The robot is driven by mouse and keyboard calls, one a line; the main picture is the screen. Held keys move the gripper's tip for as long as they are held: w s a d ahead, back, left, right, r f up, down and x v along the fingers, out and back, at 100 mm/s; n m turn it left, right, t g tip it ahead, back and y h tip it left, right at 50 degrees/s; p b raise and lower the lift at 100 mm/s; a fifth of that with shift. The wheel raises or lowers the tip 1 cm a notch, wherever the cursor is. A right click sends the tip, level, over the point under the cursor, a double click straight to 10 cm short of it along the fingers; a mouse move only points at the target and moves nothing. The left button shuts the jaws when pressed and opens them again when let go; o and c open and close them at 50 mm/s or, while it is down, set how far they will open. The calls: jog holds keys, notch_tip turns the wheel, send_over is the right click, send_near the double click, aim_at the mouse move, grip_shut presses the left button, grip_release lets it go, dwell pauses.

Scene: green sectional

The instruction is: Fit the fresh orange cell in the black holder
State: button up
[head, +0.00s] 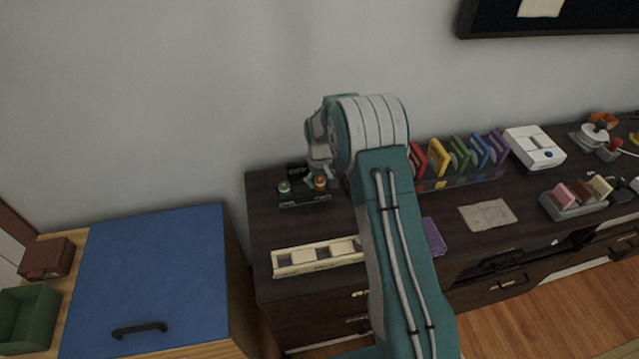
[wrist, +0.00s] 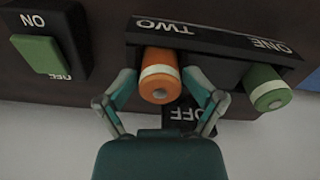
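The black holder (head: 303,199) sits at the left end of the dark cabinet top. In the wrist view its upside-down labels (wrist: 165,27) read TWO and ONE. The orange cell (wrist: 161,77), with a pale band, stands at the TWO side; it also shows in the head view (head: 320,183). A green cell (wrist: 266,88) stands at the ONE side (head: 284,187). My gripper (wrist: 161,80) has one finger on each side of the orange cell, very close to it. I cannot tell whether both fingers press on it. The cell's lower part is hidden.
A switch block (wrist: 42,45) with a green rocker, marked ON and OFF, is beside the holder. A cream tray (head: 316,256) lies in front, partly behind my arm. Coloured upright pieces (head: 462,152) stand right. A blue-topped box (head: 150,270) is at left.

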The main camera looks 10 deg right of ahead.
aim_at(320, 179)
jog(key=s+r+t, duration=0.1)
jog(key=s+r, duration=0.2)
jog(key=r, duration=0.9)
jog(key=s+r, duration=0.4)
jog(key=r, duration=0.7)
jog(key=s+r+m+t, duration=0.15)
jog(key=s+r, duration=0.35)
jog(key=s, duration=0.5)
jog(key=s+r+t, duration=0.2)
jog(key=s+r, duration=0.3)
jog(key=s, duration=0.4)
jog(key=s+f+t, duration=0.1)
jog(key=s, duration=0.9)
jog(key=shift+f+m, duration=0.35)
jog(key=shift+f, duration=0.05)
